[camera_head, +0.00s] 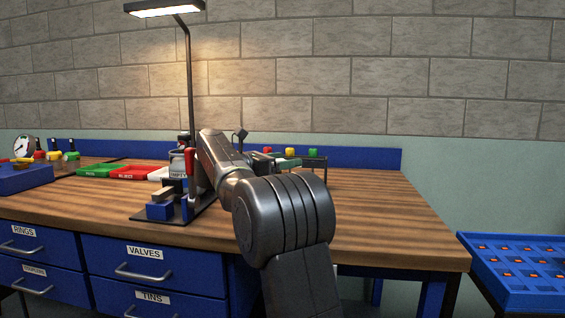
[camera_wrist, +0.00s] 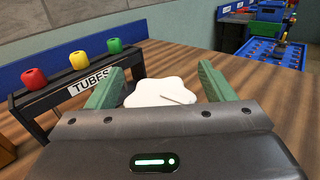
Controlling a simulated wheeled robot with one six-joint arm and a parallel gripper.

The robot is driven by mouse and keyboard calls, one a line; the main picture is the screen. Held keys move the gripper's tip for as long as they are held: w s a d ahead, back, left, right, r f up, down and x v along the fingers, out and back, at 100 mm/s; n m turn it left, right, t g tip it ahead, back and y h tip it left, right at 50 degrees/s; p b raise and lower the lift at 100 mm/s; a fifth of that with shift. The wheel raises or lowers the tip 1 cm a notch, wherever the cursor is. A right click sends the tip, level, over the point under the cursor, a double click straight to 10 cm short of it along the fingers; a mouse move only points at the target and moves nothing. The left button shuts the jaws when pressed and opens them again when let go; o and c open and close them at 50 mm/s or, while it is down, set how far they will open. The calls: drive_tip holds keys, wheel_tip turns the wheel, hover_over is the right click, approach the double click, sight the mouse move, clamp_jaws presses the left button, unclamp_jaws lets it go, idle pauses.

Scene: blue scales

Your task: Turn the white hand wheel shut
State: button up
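The white hand wheel (camera_wrist: 160,92) shows in the wrist view as a flat, lobed disc, with its lower edge hidden by my gripper's body. My gripper (camera_wrist: 161,72) has two green fingers, one on each side of the wheel. The fingers stand wide apart, and a narrow gap seems to show between each finger and the wheel's rim. Contact cannot be made out for certain. In the head view my arm covers the wheel and most of the gripper.
A dark rack labelled TUBES (camera_wrist: 88,82) with red, yellow and green knobs stands close to the left finger. The wooden bench top (camera_head: 385,215) is clear at the right.

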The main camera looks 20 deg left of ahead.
drive_tip(key=shift+f, duration=0.15)
wheel_tip(320, 180, up, 10)
drive_tip(key=p, duration=0.3)
drive_tip(key=shift+p, duration=0.35)
